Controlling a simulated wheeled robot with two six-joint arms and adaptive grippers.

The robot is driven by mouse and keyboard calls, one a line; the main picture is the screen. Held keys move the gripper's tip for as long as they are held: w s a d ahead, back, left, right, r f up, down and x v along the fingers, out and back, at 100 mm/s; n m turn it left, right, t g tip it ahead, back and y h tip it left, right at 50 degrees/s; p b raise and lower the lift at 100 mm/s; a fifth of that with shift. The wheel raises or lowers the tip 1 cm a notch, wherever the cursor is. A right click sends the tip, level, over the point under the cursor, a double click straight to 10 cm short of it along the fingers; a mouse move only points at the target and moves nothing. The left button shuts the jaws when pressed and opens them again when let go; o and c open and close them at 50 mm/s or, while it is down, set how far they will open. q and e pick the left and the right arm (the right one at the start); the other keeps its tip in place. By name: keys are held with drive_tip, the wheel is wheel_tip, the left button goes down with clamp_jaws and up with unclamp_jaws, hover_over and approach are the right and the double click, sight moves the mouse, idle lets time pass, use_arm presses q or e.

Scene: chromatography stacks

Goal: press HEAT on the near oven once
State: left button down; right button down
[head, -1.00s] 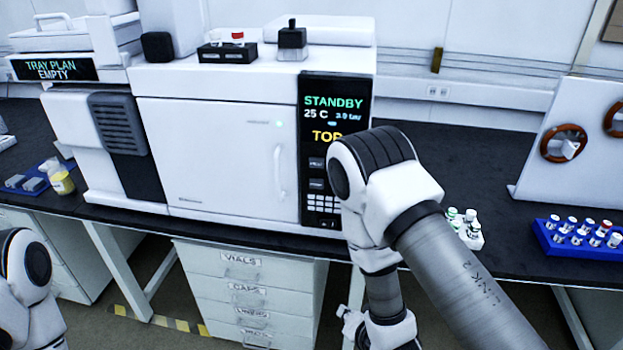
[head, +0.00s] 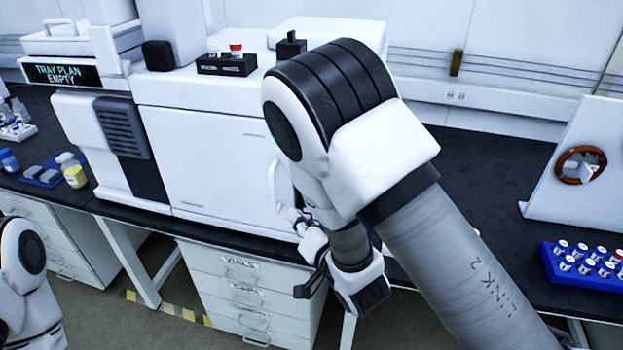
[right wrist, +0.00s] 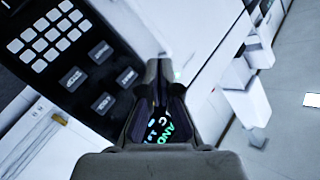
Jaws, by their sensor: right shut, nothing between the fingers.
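The white oven (head: 205,150) stands on the dark bench in the head view; my right arm hides its control panel there. My right gripper (right wrist: 165,72) is shut and empty in front of the panel. Part of the green display text (right wrist: 176,120) shows between its fingers; I cannot tell whether it touches anything. Only a part of my left arm shows, not its gripper.
A black vial holder (head: 226,64) sits on top of the oven. A blue vial rack (head: 585,268) stands at the right on the bench. White drawers (head: 240,262) are under the bench.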

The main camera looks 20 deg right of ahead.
drive_tip(key=w+d, duration=0.5)
drive_tip(key=w, duration=0.2)
drive_tip(key=shift+w, duration=0.15)
idle(1.4)
drive_tip(key=shift+w+d+b, duration=0.15)
drive_tip(key=shift+w+b, duration=0.15)
drive_tip(key=shift+w+d, duration=0.25)
drive_tip(key=shift+w, duration=0.15)
idle(0.6)
drive_tip(key=shift+s+a, duration=0.5)
drive_tip(key=shift+s, duration=0.25)
drive_tip(key=s+a, duration=0.2)
drive_tip(key=s, duration=0.2)
drive_tip(key=shift+s+a, duration=0.1)
drive_tip(key=shift+a, duration=0.3)
